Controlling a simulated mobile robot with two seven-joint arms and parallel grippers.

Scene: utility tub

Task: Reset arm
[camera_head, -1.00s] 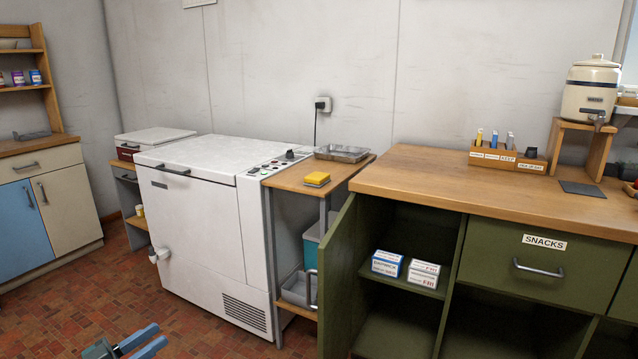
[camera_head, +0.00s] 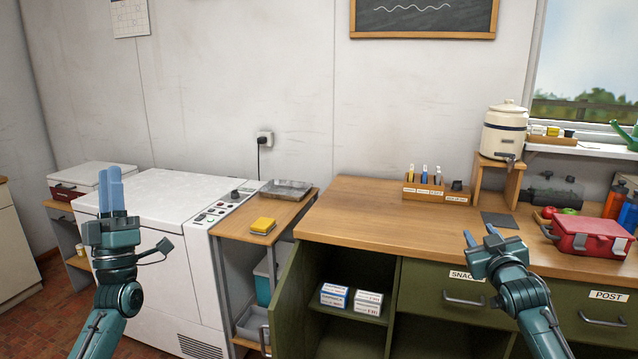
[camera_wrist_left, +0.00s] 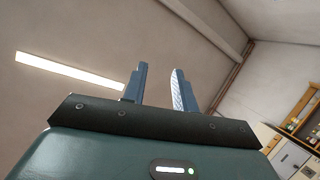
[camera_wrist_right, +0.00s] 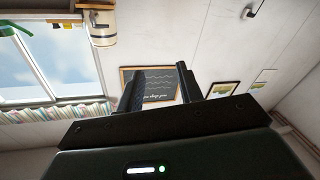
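My left gripper (camera_head: 111,190) is raised in front of the white chest appliance, its blue fingers pointing up. In the left wrist view its fingers (camera_wrist_left: 160,88) stand apart with nothing between them. My right gripper (camera_head: 481,236) is raised in front of the wooden counter's right part, fingers pointing up and to the left. In the right wrist view its fingers (camera_wrist_right: 160,85) are apart and empty, with the wall and chalkboard behind them. Both arms come up from the bottom of the head view.
The white appliance (camera_head: 165,205) stands at left, beside a small wooden stand with a yellow sponge (camera_head: 262,225). The green cabinet's door (camera_head: 290,305) hangs open, with two small boxes (camera_head: 350,298) on its shelf. A red case (camera_head: 590,236) sits on the counter (camera_head: 360,215) at right.

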